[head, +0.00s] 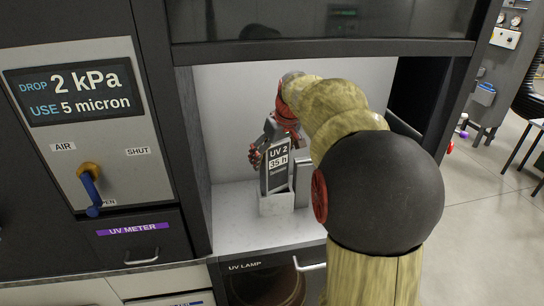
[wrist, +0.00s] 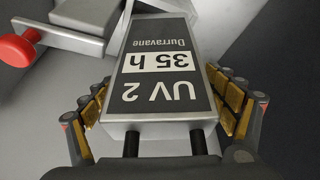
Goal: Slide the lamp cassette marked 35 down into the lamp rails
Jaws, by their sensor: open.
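The lamp cassette marked "UV 2, 35 h" (head: 277,174) stands nearly upright in the alcove, its lower end at a pale block-like holder (head: 277,204). I cannot tell how deep it sits there, or whether this holder is the lamp rails. In the wrist view the cassette (wrist: 158,88) fills the middle, with two dark pins at its near end. My gripper (head: 275,148) is at its upper part. In the wrist view my gripper (wrist: 162,104) has its yellow-padded fingers open, one on each side of the cassette, close to its sides.
A grey upright piece (head: 302,182) stands right of the cassette. A red knob (wrist: 18,49) on a grey metal part shows in the wrist view. Alcove walls close in on both sides. A UV LAMP drawer (head: 265,284) lies below; the pale alcove floor (head: 235,222) is clear at left.

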